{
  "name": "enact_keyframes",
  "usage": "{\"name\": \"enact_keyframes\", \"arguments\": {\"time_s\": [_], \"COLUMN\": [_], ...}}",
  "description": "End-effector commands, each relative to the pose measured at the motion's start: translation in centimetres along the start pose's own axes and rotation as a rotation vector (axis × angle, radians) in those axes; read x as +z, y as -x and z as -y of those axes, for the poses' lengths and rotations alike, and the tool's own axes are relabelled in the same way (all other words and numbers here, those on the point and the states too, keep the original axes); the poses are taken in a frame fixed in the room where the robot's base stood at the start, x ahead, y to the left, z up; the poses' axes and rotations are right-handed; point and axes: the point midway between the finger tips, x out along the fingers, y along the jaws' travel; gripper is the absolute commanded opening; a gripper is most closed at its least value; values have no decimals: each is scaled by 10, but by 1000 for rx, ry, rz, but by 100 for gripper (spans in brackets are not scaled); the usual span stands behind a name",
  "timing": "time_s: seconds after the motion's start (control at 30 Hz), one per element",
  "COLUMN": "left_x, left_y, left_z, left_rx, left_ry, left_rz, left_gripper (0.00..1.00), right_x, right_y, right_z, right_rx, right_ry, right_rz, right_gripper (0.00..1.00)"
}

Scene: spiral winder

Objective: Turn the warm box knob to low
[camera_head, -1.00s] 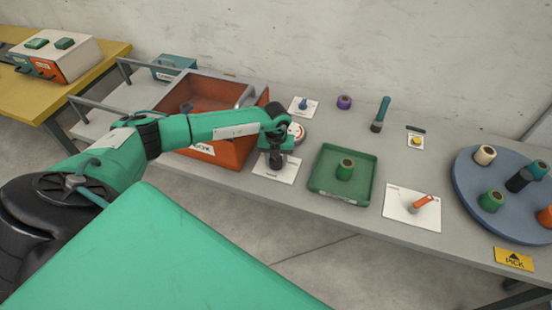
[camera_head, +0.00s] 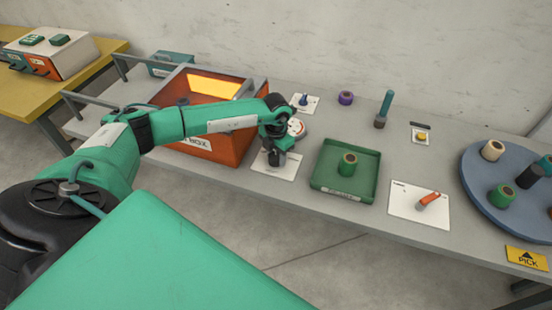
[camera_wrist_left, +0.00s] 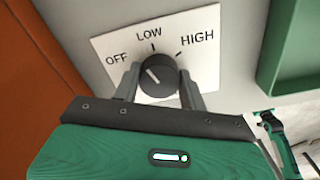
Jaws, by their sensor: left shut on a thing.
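The warm box (camera_head: 222,145) is an orange open box in the head view, with a yellow glow inside. Its knob (camera_wrist_left: 158,75) is a dark round dial on a white plate (camera_wrist_left: 205,62) marked OFF, LOW and HIGH. The white pointer line on the knob points up and left, between OFF and LOW. My left gripper (camera_wrist_left: 160,88) has one finger on each side of the knob and is shut on it. In the head view my left gripper (camera_head: 275,157) covers the knob above the plate. My right gripper is not in view.
A green tray (camera_head: 363,191) with a green spool stands right of the plate. Beyond it are a white plate with an orange lever (camera_head: 428,200) and a blue turntable (camera_head: 475,180) with several spools. A blue-handled tool (camera_head: 386,103) stands behind the tray.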

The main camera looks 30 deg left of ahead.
Motion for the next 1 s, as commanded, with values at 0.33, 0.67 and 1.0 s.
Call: {"name": "enact_keyframes", "arguments": {"time_s": [0.33, 0.67, 1.0], "left_x": [1, 1, 1], "left_y": [0, 1, 2], "left_z": [0, 0, 0], "left_rx": [2, 1, 1], "left_ry": [-244, -348, -361], "left_rz": [5, 4, 5], "left_gripper": [19, 19, 19], "right_x": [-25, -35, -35], "right_y": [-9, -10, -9], "right_z": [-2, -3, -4], "right_rx": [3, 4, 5], "right_ry": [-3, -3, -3], "right_rz": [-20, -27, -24], "right_gripper": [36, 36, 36]}}
